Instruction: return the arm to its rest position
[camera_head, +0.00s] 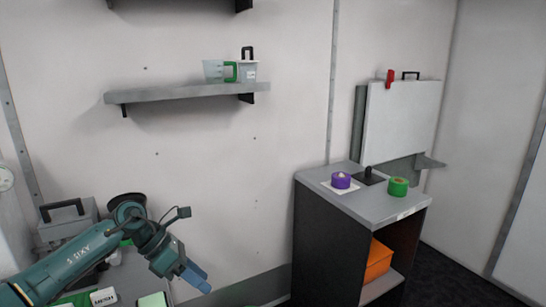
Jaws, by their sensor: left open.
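My left arm comes in from the lower left, teal in colour, and reaches over the low counter. Its left gripper (196,279) points down and to the right at the counter's right end. It is open, with nothing seen between its fingers. My right gripper is not in view.
A grey cabinet (335,195) at right carries a purple roll (341,180) and a green roll (398,187); an orange bin (377,260) sits inside. A wall shelf (180,93) holds two containers. A grey box (67,221) stands behind my arm. The floor between counter and cabinet looks clear.

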